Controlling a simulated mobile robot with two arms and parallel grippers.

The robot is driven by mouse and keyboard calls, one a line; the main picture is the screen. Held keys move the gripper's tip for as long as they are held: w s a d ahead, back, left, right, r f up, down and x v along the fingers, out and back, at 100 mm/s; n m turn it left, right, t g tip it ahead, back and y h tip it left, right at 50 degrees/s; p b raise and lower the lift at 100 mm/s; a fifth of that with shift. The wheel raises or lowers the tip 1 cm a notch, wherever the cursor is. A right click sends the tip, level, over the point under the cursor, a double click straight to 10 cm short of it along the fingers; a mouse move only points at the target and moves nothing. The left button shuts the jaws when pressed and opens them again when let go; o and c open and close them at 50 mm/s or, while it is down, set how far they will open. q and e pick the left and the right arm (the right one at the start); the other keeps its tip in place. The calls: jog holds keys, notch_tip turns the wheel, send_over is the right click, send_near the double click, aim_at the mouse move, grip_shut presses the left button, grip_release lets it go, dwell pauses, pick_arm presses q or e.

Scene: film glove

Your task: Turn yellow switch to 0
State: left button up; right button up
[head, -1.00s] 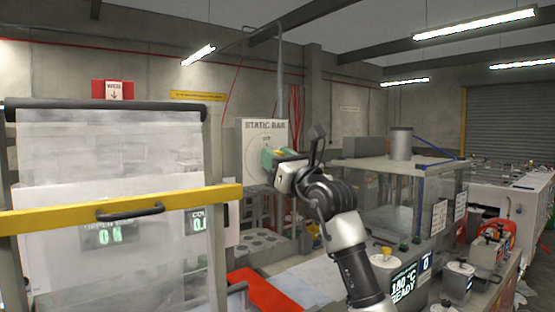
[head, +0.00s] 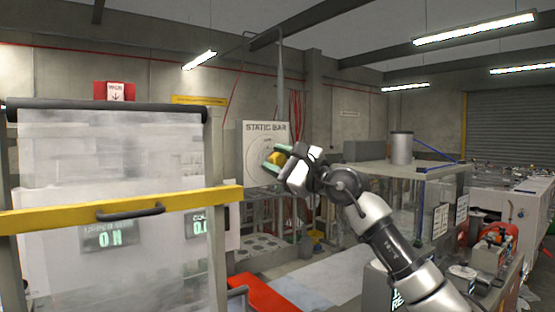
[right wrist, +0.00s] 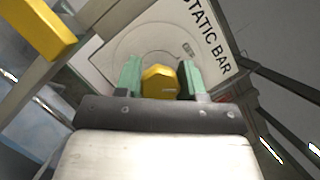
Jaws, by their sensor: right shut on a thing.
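The yellow switch (head: 278,158) is a faceted knob on the white STATIC BAR panel (head: 254,138). My right gripper (head: 272,160) is at the panel with its green fingers on either side of the knob, shut on it. In the right wrist view the yellow knob (right wrist: 159,82) sits between the two green fingers (right wrist: 158,76). A round dial ring surrounds it on the panel, with a small mark on the ring too small to read. The fingers and knob hide part of the dial. My left gripper is not in view.
A yellow bar (head: 60,215) with a black handle crosses a translucent guard at the left. A red tray (head: 265,295) lies below the panel. A clear-walled cabinet (head: 385,170) stands behind my right arm. A machine with a red part (head: 500,232) is at the right.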

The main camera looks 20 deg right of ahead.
jog(key=n+g+p, duration=0.1)
jog(key=n+g, duration=0.1)
jog(key=n, duration=0.4)
jog(key=shift+f+n+g+h+p, duration=0.1)
jog(key=shift+n+g+h+p, duration=0.35)
jog(key=shift+n, duration=0.75)
jog(key=o, duration=0.9)
